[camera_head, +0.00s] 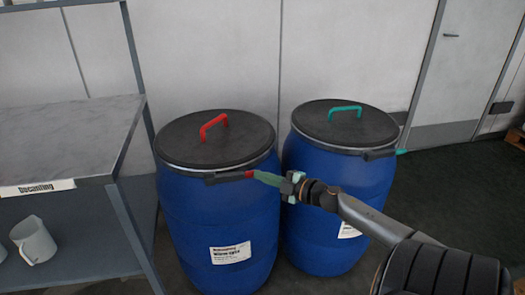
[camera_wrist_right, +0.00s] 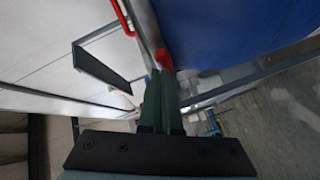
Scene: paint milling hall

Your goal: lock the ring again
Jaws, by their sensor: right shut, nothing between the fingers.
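The left blue drum (camera_head: 205,215) has a dark lid (camera_head: 240,135) with a red handle (camera_head: 213,126). A metal ring (camera_head: 180,164) runs around the lid's edge. A dark lever (camera_head: 226,179) with a red end (camera_head: 250,174) lies at the ring's front; I cannot tell whether it is fully flat against it. My right gripper (camera_head: 259,176) has its green fingers shut and empty, with the tips at or very near the red end. In the right wrist view the shut fingertips (camera_wrist_right: 160,74) point at the red end (camera_wrist_right: 163,59). My left gripper is not in view.
A second blue drum (camera_head: 325,180) with a teal handle (camera_head: 345,109) stands close on the right, behind my right gripper. A shelf unit (camera_head: 75,125) with a "Decanting" label and a white jug (camera_head: 33,240) stands at the left. Open floor (camera_head: 450,195) lies at the right.

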